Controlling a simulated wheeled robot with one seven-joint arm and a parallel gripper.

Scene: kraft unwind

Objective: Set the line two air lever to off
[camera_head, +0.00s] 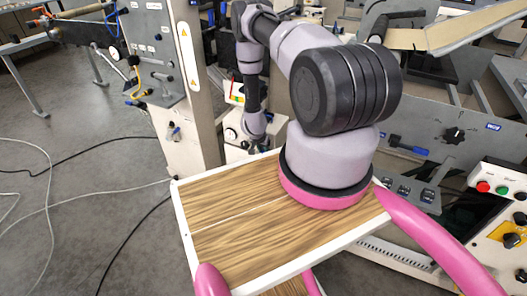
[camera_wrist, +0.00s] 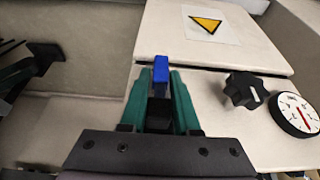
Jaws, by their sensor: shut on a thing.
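In the wrist view a blue lever (camera_wrist: 161,69) stands between the green fingers of my gripper (camera_wrist: 160,82), which are closed on it. It is in front of a pale cabinet, left of a black knob (camera_wrist: 246,90). No label on this lever is readable, so I cannot tell its line or marked position. In the head view my arm reaches down to the pale cabinet behind the wooden top, and the fingertips and the held lever are too hidden there to make out.
A round gauge (camera_wrist: 296,114) sits right of the black knob, and a yellow warning label (camera_wrist: 207,24) is above. In the head view another blue-handled lever (camera_head: 407,146) is on the right grey panel. A control box (camera_head: 498,187) stands at far right. Cables lie on the left floor.

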